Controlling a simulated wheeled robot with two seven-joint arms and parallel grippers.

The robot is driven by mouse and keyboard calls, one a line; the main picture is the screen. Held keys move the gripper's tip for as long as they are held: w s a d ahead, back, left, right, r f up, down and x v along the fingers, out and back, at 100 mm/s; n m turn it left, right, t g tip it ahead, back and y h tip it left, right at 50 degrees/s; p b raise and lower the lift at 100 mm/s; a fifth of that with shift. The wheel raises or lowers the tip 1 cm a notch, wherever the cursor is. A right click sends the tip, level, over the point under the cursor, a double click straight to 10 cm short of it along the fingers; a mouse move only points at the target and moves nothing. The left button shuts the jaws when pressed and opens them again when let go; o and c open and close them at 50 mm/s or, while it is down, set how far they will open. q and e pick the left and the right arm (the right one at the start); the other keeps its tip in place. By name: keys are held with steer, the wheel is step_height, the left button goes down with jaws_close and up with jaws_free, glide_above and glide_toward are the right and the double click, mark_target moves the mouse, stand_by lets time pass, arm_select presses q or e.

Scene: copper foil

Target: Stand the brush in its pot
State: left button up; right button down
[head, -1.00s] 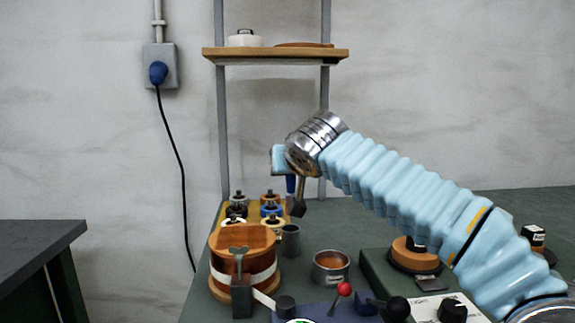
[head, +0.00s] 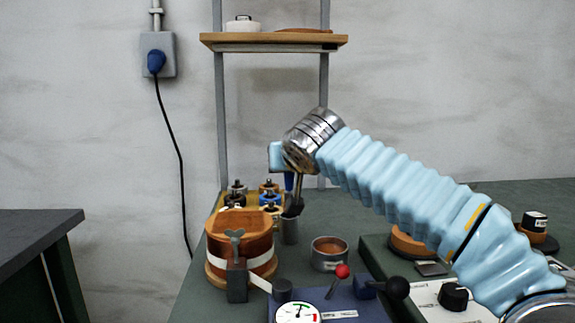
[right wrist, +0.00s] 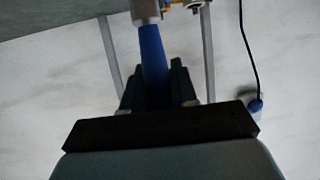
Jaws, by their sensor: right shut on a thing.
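The brush has a blue handle (right wrist: 153,55), a metal ferrule (head: 299,188) and a dark head (head: 294,208). My right gripper (head: 290,178) is shut on the blue handle, head pointing down and slightly tilted. The pot is a small grey metal cup (head: 289,234) on the bench. The brush head overlaps the pot's mouth in the head view; I cannot tell whether it is inside or just above. In the right wrist view, the dark fingers of the gripper (right wrist: 156,80) close around the handle. My left gripper is not in view.
A wooden tub (head: 240,232) with a clamp stands left of the pot. Several small jars (head: 268,198) stand behind it. A metal tin (head: 330,254) is at the right. A gauge box (head: 345,308) with a red-knobbed lever is in front. A shelf (head: 275,40) hangs above.

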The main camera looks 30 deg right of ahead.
steer(key=shift+f, duration=0.1)
stand_by(0.3)
steer(key=shift+f+b, duration=0.25)
steer(key=shift+b, duration=0.15)
steer(key=shift+f, duration=0.1)
stand_by(0.3)
steer(key=shift+f+b, duration=0.8)
steer(key=shift+b, duration=0.15)
steer(key=shift+c, duration=2.4)
jaws_free()
steer(key=shift+r+p, duration=0.9)
steer(key=shift+r, duration=0.2)
